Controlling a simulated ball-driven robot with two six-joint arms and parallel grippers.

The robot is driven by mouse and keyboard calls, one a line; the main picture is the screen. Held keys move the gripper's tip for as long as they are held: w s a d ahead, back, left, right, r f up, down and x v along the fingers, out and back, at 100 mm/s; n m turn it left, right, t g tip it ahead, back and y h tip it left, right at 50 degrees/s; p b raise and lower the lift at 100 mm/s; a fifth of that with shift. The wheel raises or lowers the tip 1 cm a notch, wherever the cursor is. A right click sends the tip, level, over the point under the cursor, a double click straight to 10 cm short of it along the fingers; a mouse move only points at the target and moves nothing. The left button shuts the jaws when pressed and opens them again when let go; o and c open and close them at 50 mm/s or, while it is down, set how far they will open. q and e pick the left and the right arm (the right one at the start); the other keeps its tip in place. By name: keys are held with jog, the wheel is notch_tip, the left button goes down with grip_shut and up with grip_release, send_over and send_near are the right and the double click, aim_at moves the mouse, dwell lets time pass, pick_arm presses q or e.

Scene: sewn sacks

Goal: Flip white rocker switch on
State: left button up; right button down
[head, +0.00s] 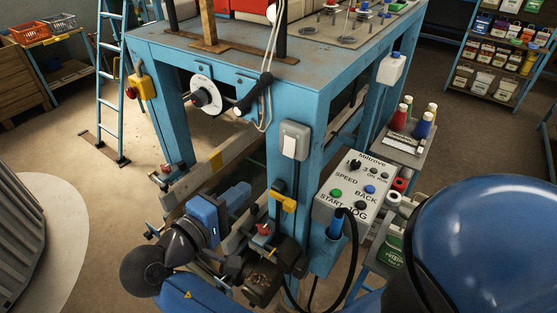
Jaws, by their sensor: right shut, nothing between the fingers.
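The white rocker switch (290,146) sits in a grey housing on the front corner post of the blue machine. Its white face is plain to see, but I cannot tell which side of it is pressed in. My right gripper (240,195) is at the end of the blue and black arm, below and to the left of the switch. It is shut and empty, apart from the switch. Its fingertips are small and hard to make out against the machine frame. My left gripper is not in view.
A control box (348,190) with coloured buttons and a black cable stands right of the switch. A black-handled lever (254,93) and a white dial (206,95) are above left.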

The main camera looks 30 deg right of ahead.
aim_at(288, 155)
jog(key=p+x, duration=0.4)
jog(key=x, duration=0.9)
jog(key=shift+s+d+r+p, duration=0.1)
jog(key=shift+d+p, duration=0.2)
jog(key=shift+d, duration=0.3)
jog(key=shift+f, duration=0.25)
jog(key=shift+w+d+f+b, duration=0.2)
jog(key=shift+w+d+b, duration=0.05)
jog(key=shift+b, duration=0.2)
jog(key=shift+r+h, duration=0.25)
jog(key=shift+h, duration=0.05)
jog(key=shift+t, duration=0.3)
jog(key=shift+f, duration=0.1)
